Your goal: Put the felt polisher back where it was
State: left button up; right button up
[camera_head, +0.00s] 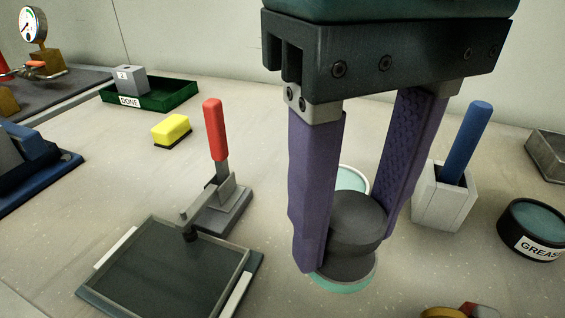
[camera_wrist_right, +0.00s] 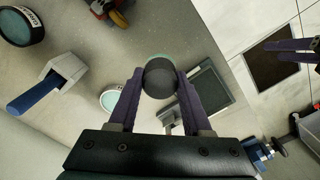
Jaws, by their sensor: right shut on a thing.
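The felt polisher (camera_head: 357,220) is a dark round piece with a wider disc below and a pale teal rim at its bottom. My right gripper (camera_head: 345,240) is shut on it, with the purple fingers on either side. In the right wrist view the polisher (camera_wrist_right: 160,77) sits between the fingertips. I cannot tell whether its underside touches the table. A shallow teal dish with a white rim (camera_head: 352,180) lies behind it, partly hidden by the fingers; it also shows in the wrist view (camera_wrist_right: 109,99). My left gripper (camera_wrist_right: 296,50) appears at the wrist view's right edge, fingers apart and empty.
A dark plate with a red-handled clamp (camera_head: 215,140) stands left of the polisher. A white holder with a blue handle (camera_head: 444,195) and a grease tin (camera_head: 535,228) are at right. A yellow sponge (camera_head: 172,130) and green DONE tray (camera_head: 150,97) lie farther back.

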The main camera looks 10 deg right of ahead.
notch_tip(320, 180, down, 10)
jog(key=shift+r+b, duration=0.25)
jog(key=shift+b, duration=0.05)
jog(key=shift+f+b, duration=0.15)
jog(key=shift+b, duration=0.15)
jog(key=o, duration=1.2)
notch_tip(320, 180, up, 12)
jog(key=shift+r+p, duration=0.2)
jog(key=shift+p, duration=0.45)
